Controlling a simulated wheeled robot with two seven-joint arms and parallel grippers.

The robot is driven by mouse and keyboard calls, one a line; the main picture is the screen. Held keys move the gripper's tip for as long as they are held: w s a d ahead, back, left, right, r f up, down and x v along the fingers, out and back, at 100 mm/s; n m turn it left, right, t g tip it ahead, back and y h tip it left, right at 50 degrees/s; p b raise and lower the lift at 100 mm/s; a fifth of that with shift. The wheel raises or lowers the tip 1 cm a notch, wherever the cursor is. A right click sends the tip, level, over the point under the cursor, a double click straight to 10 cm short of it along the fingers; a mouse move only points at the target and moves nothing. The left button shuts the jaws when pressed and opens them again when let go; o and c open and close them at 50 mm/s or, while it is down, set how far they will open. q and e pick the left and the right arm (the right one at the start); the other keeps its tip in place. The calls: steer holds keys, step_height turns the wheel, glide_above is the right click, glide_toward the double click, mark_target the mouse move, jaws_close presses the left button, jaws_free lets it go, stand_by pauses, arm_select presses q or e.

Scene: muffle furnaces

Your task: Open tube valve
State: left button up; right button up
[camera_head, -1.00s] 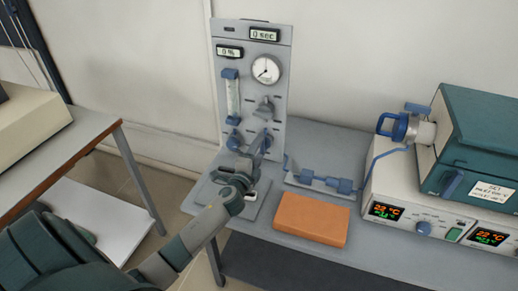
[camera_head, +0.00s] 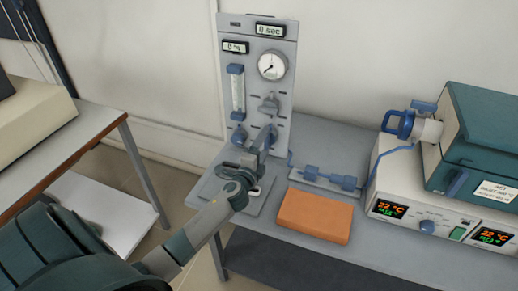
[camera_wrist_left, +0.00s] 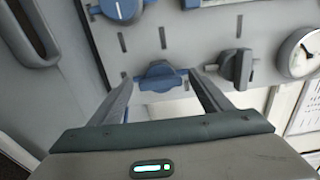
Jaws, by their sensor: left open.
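A grey upright panel (camera_head: 283,85) carries the valve knobs. A blue knob (camera_head: 268,132) sits at its lower right, with my left gripper (camera_head: 262,148) right in front of it. In the left wrist view the same blue knob (camera_wrist_left: 160,76) lies between the two spread fingertips of my left gripper (camera_wrist_left: 160,90). The jaws are open; contact with the knob cannot be told. A second blue knob (camera_head: 239,137) is at the panel's lower left, below the flow tube (camera_head: 236,90). A grey knob (camera_head: 269,103) is above the right blue knob. My right gripper is not in view.
A round gauge (camera_head: 272,66) and two small displays are higher on the panel. An orange block (camera_head: 314,215) and a blue tube fitting (camera_head: 328,178) lie on the table to the right. A furnace (camera_head: 485,140) stands at far right. Another table (camera_head: 95,135) is at left.

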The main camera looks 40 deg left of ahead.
arm_select(q)
steer(key=shift+s+d, duration=0.1)
steer(key=shift+s, duration=0.3)
steer(key=b+v, duration=0.3)
steer(key=v, duration=1.3)
steer(key=shift+s, duration=0.2)
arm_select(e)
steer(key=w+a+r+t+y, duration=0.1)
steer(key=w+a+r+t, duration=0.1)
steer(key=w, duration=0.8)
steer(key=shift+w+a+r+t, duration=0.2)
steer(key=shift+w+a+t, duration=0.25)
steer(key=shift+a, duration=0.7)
arm_select(q)
steer(key=shift+d, duration=0.15)
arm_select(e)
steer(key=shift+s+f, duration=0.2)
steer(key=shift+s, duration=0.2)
